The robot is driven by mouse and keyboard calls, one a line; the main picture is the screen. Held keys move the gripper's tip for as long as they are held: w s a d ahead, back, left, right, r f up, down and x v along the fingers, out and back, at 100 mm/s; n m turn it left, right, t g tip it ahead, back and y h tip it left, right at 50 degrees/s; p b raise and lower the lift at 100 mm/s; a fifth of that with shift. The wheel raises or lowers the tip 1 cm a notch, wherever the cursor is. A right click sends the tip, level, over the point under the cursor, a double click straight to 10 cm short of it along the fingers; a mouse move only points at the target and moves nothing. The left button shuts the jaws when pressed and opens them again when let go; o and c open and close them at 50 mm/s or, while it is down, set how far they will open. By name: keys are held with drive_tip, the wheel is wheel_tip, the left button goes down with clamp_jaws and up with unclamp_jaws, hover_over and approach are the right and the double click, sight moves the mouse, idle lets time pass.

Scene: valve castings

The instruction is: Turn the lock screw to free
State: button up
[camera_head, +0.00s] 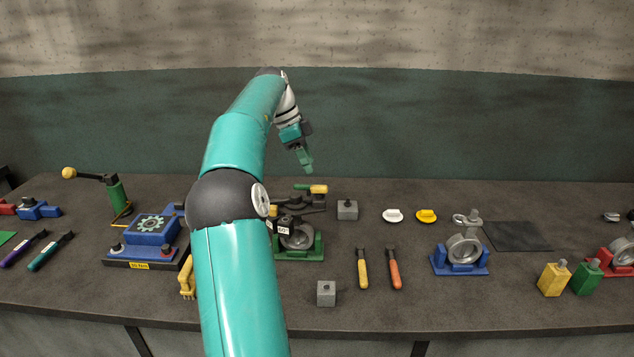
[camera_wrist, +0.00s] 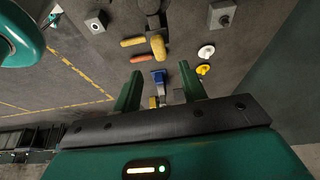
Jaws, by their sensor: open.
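My gripper (camera_head: 308,168) is raised in the air above and behind the green fixture (camera_head: 318,246). In the wrist view my gripper (camera_wrist: 160,70) has its two green fingers apart with nothing held between them. The green fixture holds a grey ring-shaped valve casting (camera_head: 299,237) and has a small tag. A dark lever with a yellow handle (camera_head: 318,189) lies just behind it; a yellow-ended dark part (camera_wrist: 158,46) shows ahead of the fingers in the wrist view. I cannot make out a lock screw; my arm covers the fixture's left side.
Grey blocks (camera_head: 347,210) (camera_head: 326,293), a white knob (camera_head: 393,215), a yellow knob (camera_head: 426,215) and two handled tools (camera_head: 362,270) (camera_head: 394,269) lie nearby. A blue fixture (camera_head: 460,263) with a casting stands right. A blue gear box (camera_head: 148,230) stands left.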

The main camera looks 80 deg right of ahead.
sight(319, 185)
drive_tip(key=x, duration=0.7)
drive_tip(key=shift+f, duration=0.2)
clamp_jaws()
